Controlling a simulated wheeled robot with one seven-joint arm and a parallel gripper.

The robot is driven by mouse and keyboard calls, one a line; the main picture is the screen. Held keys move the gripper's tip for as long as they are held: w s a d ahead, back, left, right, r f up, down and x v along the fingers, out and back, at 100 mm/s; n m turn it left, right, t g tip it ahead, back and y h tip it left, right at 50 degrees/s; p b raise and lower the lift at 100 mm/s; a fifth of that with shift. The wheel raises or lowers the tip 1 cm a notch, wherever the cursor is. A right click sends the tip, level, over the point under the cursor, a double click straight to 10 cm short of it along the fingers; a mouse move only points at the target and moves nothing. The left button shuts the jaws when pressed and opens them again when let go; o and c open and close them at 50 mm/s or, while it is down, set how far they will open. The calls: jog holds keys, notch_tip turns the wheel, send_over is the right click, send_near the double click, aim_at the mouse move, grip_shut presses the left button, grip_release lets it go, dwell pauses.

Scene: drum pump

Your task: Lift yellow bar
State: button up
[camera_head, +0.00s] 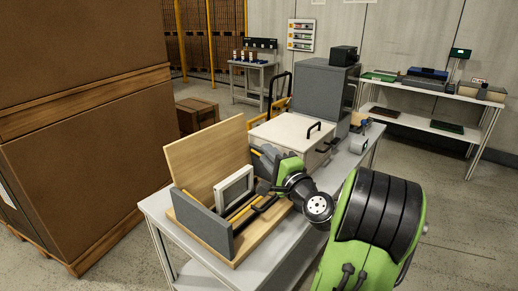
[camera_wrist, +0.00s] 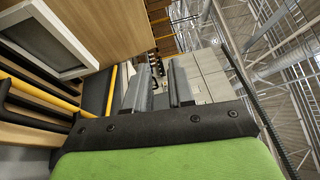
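A thin yellow bar (camera_head: 243,211) lies low in a wooden fixture, between a grey side panel (camera_head: 205,222) and my wrist. In the wrist view a yellow bar (camera_wrist: 45,94) runs slantwise at the left, beside black bars and outside my fingers. Another yellow strip (camera_wrist: 111,88) stands just left of the fingers. My gripper (camera_wrist: 160,78) has its two grey fingers apart, with no object visible between them. In the head view my green wrist is at the fixture's right end, and my fingertips cannot be made out clearly.
A white-framed panel (camera_head: 233,186) and an upright wooden board (camera_head: 208,158) stand beside the bar. A pale box with black handles (camera_head: 290,136) and a grey cabinet (camera_head: 311,92) stand behind. Large brown crates (camera_head: 90,150) rise left of the table. The table's front right edge is bare.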

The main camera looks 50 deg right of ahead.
jog(key=b+v, duration=0.2)
jog(key=v, duration=0.8)
jog(key=shift+s, duration=0.25)
